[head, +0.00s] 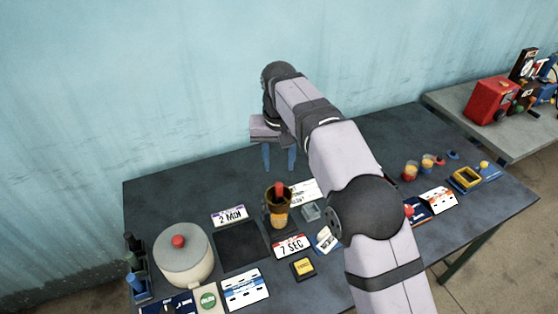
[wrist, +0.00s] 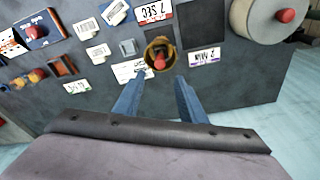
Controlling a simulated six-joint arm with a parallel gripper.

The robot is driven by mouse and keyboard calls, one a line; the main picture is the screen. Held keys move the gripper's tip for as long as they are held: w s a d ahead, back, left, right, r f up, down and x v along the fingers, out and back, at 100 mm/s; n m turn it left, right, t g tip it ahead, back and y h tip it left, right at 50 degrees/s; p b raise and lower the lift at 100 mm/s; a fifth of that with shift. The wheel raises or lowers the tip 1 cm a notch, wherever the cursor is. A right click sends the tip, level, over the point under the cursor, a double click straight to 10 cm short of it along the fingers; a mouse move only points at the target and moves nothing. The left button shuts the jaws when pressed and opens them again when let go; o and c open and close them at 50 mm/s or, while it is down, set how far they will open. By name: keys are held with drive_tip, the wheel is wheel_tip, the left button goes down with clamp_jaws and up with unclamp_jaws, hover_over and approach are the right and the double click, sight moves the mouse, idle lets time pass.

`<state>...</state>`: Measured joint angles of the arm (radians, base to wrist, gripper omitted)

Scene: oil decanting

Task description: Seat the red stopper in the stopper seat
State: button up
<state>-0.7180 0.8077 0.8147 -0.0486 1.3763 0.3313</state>
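The red stopper (head: 279,188) stands up out of the mouth of a brown vessel with an orange label (head: 279,214). In the wrist view the red stopper (wrist: 160,62) shows inside the vessel's round rim, just beyond my fingertips. My gripper (head: 278,160) is open and empty, its two blue fingers apart, above the table and the vessel. The open fingers also show in the wrist view (wrist: 157,84). A small grey square holder (head: 311,212) stands right of the vessel; it may be the stopper seat, but I cannot tell for sure.
A lidded cream pot (head: 183,255) with a red knob stands at the left. A dark square pad (head: 241,246) lies between pot and vessel. Several label cards, including "7 SEC" (head: 291,246), lie around.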

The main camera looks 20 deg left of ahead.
drive_tip(key=shift+s+r, duration=0.1)
drive_tip(key=shift+r, duration=0.3)
drive_tip(key=s+d+f+m, duration=0.1)
drive_tip(key=s+d+f, duration=0.1)
drive_tip(key=d, duration=1)
drive_tip(key=s+d+f+m, duration=0.1)
drive_tip(key=s+d+f, duration=0.1)
drive_tip(key=d, duration=0.9)
drive_tip(key=s+d+f+m, duration=0.1)
drive_tip(key=s+d+f, duration=0.3)
drive_tip(key=s+d, duration=0.3)
drive_tip(key=s+d+f+m+g, duration=0.1)
drive_tip(key=s+d+f, duration=0.2)
drive_tip(key=s+d, duration=0.4)
drive_tip(key=s, duration=0.4)
drive_tip(key=shift+d+f+g+h, duration=0.15)
drive_tip(key=shift+f+g+h, duration=0.15)
drive_tip(key=shift+f+h, duration=0.1)
drive_tip(key=shift+s, duration=0.1)
